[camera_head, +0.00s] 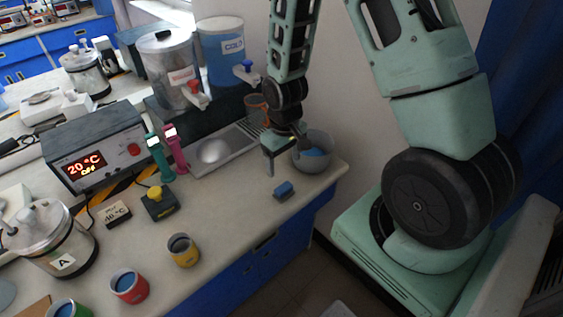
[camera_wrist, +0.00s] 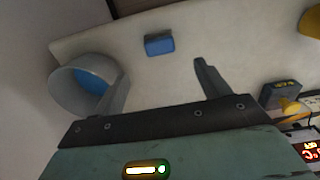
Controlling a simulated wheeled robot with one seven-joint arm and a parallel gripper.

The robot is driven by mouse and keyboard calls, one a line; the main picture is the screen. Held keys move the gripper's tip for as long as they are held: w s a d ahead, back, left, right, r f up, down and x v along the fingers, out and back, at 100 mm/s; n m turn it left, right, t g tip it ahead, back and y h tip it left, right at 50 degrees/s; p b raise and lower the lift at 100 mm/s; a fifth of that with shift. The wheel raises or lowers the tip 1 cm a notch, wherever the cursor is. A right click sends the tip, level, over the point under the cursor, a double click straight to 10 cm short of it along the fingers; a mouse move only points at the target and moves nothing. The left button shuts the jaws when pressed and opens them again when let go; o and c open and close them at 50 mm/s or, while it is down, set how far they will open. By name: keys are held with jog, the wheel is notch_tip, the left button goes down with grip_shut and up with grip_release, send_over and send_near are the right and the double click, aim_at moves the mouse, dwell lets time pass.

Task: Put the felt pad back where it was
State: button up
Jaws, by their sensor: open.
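A small blue block, which looks like the felt pad (camera_head: 284,191), lies flat on the bench near its front right edge. It also shows in the wrist view (camera_wrist: 159,45), ahead of the fingers and a little apart from them. My gripper (camera_head: 283,157) is open and empty above the bench, beside a grey bowl (camera_head: 327,160). In the wrist view my gripper (camera_wrist: 160,85) has its left finger overlapping the rim of the bowl (camera_wrist: 60,92); I cannot tell if they touch. The bowl has blue contents.
A metal tray (camera_head: 200,172) and two dispensers, one marked cold (camera_head: 222,75), stand behind my gripper. A black box with a yellow button (camera_head: 160,203) and a yellow cup (camera_head: 183,250) are to the left. The bench around the blue block is clear.

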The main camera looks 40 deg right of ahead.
jog(key=s+a+r+n, duration=0.1)
jog(key=a+r+n, duration=0.1)
jog(key=a+r, duration=0.6)
jog(key=s+a+r+n, duration=0.2)
jog(key=s+a+r, duration=0.3)
jog(key=s+a, duration=0.2)
jog(key=s+a+r+n, duration=0.3)
jog(key=s+a+r, duration=0.3)
jog(key=s, duration=0.3)
jog(key=shift+s+a+y, duration=0.3)
jog(key=shift+s+a, duration=0.1)
jog(key=shift+a, duration=0.35)
jog(key=shift+r, duration=0.1)
